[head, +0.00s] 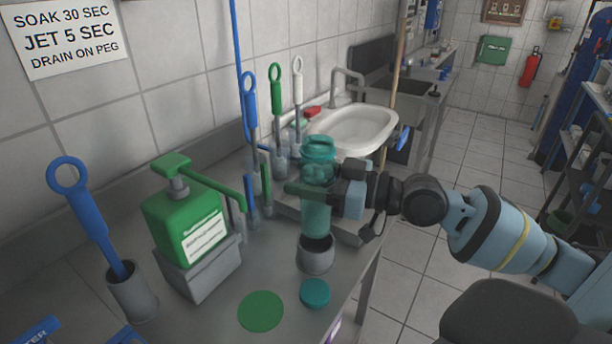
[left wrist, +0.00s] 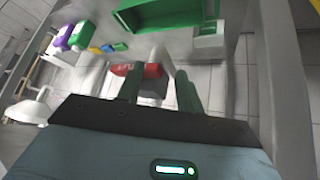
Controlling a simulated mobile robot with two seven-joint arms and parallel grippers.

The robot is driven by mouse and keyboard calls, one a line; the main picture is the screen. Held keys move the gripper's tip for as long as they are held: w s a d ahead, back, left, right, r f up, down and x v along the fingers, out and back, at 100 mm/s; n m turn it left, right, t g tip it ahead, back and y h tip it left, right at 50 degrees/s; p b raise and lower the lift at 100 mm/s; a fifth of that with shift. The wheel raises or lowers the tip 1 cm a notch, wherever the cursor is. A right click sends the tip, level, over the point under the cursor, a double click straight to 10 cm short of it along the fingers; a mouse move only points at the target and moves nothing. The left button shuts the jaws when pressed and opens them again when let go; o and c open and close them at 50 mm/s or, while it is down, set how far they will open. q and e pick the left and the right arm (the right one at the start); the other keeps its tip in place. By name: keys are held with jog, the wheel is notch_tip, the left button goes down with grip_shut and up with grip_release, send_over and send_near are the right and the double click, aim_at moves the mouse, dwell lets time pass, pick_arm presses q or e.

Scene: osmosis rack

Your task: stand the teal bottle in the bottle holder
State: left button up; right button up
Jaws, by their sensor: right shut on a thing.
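The translucent teal bottle (head: 316,214) is upright in the head view, its wide mouth at the top. My right gripper (head: 318,190) is shut around its middle from the right. The bottle's base is over the grey round cup (head: 316,260), which looks like the bottle holder. Its dark opening shows below the base. I cannot tell whether the base is just above the rim or slightly inside it. A teal lid (head: 315,292) lies in front of the cup. My left gripper (left wrist: 160,88) shows only in the left wrist view, its green fingers apart with nothing held.
A green soap dispenser (head: 187,226) in a grey box and a blue brush (head: 90,220) in a pot stand left. Several upright brushes stand behind the bottle, near the white sink (head: 360,130). A green disc (head: 261,311) lies on the counter by its front edge.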

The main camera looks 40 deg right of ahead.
pick_arm(q)
jog(key=shift+s+f, duration=0.15)
jog(key=shift+f, duration=0.1)
pick_arm(e)
jog(key=shift+f, duration=0.25)
